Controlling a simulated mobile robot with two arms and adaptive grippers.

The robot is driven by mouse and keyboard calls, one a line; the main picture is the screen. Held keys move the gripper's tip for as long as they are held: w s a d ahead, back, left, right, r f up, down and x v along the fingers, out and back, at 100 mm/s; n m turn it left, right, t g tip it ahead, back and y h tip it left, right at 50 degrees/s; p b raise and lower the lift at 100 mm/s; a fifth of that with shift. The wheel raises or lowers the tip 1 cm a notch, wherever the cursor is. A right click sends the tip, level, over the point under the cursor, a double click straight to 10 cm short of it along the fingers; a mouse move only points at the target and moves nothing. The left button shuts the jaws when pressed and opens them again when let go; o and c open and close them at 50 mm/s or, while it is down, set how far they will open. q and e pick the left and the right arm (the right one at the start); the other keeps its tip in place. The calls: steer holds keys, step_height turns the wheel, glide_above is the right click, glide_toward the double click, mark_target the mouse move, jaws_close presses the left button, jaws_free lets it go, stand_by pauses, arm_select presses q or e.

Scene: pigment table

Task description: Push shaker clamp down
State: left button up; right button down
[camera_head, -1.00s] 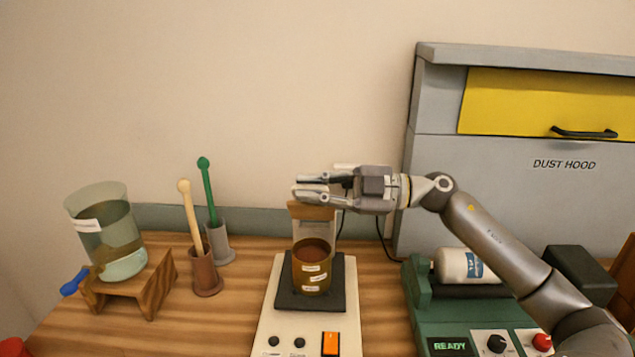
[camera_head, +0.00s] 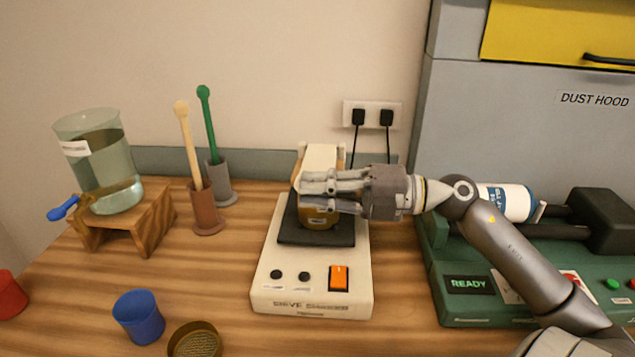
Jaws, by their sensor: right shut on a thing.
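The sieve shaker is a cream box (camera_head: 263,292) with a black pad (camera_head: 290,234), two dark knobs and an orange switch. A brown-filled jar (camera_head: 318,222) stands on the pad, its top hidden behind my right gripper. The shaker's clamp shows as a pale upright piece (camera_head: 321,158) with a tan wooden edge behind the gripper; its lower part is hidden. My right gripper (camera_head: 308,190) comes in from the right, lies level at the jar's top and is shut on the clamp; the grip itself is mostly hidden. My left gripper is out of view.
A water beaker (camera_head: 108,165) on a wooden stand (camera_head: 152,222) and two pestle holders (camera_head: 206,210) stand left. A blue cup (camera_head: 138,317), a sieve (camera_head: 195,340) and a red cup (camera_head: 10,295) are in front. A green machine (camera_head: 455,305) and the dust hood (camera_head: 480,130) are right.

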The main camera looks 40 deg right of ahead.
steer(key=shift+f, duration=0.8)
steer(key=c, duration=1.5)
jaws_free()
steer(key=shift+a, duration=0.1)
steer(key=v, duration=1.2)
steer(key=shift+r, duration=0.1)
